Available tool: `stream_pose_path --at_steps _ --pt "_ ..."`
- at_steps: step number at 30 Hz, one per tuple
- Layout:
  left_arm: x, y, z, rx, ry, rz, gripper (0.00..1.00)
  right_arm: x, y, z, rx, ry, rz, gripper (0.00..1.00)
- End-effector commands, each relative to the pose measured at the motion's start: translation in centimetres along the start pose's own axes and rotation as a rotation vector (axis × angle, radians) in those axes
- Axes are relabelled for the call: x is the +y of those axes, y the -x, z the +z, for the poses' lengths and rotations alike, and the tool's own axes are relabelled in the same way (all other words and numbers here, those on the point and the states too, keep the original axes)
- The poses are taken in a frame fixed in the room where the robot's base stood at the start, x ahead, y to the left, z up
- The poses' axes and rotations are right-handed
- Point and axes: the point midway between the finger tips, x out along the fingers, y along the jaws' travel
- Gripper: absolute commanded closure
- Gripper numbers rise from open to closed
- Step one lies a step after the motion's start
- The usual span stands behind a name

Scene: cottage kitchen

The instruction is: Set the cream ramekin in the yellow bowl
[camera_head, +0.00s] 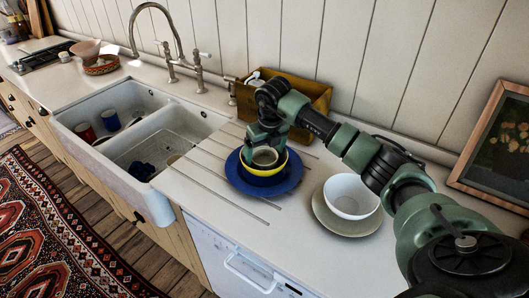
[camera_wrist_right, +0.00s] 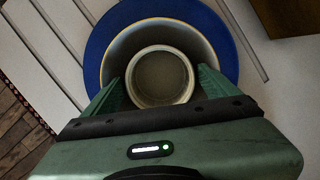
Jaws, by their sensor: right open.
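The cream ramekin (camera_head: 265,157) is inside the yellow bowl (camera_head: 270,171), which stands on a blue plate (camera_head: 287,181) on the counter. In the right wrist view, the ramekin (camera_wrist_right: 160,76) shows from above, within the bowl's rim (camera_wrist_right: 130,34), with the blue plate (camera_wrist_right: 100,32) around it. My right gripper (camera_head: 262,150) is at the ramekin from above. In the right wrist view its open fingers (camera_wrist_right: 160,88) stand on either side of the ramekin; I cannot tell whether they touch it. My left gripper is not in view.
A white bowl (camera_head: 351,193) on a beige plate (camera_head: 346,226) stands to the right. A wooden box (camera_head: 316,100) is behind, against the wall. A double sink (camera_head: 170,131) with cups lies left. A framed picture (camera_head: 497,150) leans at the right.

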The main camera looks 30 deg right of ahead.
Motion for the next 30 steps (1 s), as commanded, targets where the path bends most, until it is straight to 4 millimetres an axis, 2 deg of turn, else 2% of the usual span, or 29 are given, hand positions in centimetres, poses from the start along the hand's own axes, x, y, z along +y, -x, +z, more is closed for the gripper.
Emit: stream_pose_path --at_steps 1,5,12,18,24,30 --pt "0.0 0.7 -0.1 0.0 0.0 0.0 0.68 0.0 0.8 0.2 -0.001 0.0 0.001 0.11" --pt "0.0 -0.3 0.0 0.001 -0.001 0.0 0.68 0.0 2.5 0.2 -0.005 0.001 0.0 0.11" --pt "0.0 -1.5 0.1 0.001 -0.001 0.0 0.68 0.0 7.9 0.2 -0.006 0.0 0.0 0.11" --pt "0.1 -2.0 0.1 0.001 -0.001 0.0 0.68 0.0 11.2 0.2 -0.003 0.0 0.0 0.11" --pt "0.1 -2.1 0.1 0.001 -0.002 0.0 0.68 0.0 12.4 0.1 0.0 0.0 0.0 0.11" --pt "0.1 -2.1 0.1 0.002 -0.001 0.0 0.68 0.0 12.5 0.1 0.0 0.0 0.0 0.11"
